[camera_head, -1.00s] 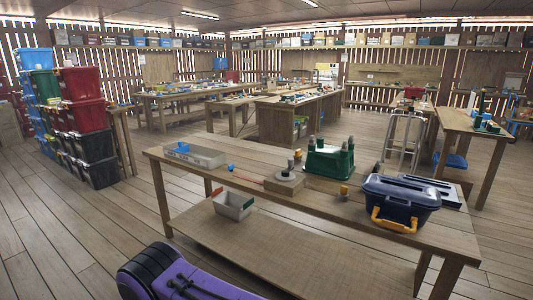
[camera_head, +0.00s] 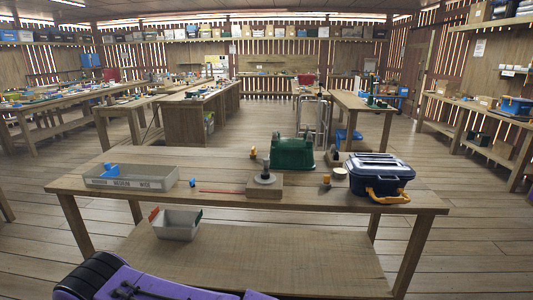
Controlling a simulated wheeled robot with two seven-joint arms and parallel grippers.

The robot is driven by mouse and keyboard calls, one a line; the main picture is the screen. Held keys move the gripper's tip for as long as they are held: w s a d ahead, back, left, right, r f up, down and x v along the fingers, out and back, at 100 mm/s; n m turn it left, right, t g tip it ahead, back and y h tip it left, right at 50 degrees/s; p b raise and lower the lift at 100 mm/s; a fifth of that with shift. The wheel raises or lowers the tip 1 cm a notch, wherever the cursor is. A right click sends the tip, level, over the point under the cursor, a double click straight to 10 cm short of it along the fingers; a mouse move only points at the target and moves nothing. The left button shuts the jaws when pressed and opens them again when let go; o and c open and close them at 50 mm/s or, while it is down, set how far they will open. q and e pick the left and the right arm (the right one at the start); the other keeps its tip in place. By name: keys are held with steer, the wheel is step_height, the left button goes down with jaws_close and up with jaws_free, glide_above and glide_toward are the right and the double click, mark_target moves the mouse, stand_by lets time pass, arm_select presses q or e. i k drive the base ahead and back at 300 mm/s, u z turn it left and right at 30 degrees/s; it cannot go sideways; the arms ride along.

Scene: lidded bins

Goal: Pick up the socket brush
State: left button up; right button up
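I cannot tell for sure which thing is the socket brush; the pieces on the near workbench (camera_head: 130,187) are small. A small upright piece with a yellow part (camera_head: 326,181) stands between a wooden block and a blue toolbox. Another small dark and yellow piece (camera_head: 265,169) stands at the round grey disc on the wooden block (camera_head: 265,188). A small blue piece (camera_head: 193,182) and a thin red rod (camera_head: 220,191) lie left of the block. Neither of my grippers is in view; only purple and black parts of my own body show at the bottom left.
A grey tray (camera_head: 131,181) with a blue item sits at the bench's left. A green crate (camera_head: 292,154) stands at the back middle, a dark blue toolbox (camera_head: 380,173) at the right. A grey bin (camera_head: 179,229) is on the lower shelf (camera_head: 255,260). Floor right of the bench is clear.

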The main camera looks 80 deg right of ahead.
mark_target(252, 154)
steer(key=z, duration=0.75)
steer(key=i, duration=0.9)
steer(key=z, duration=1)
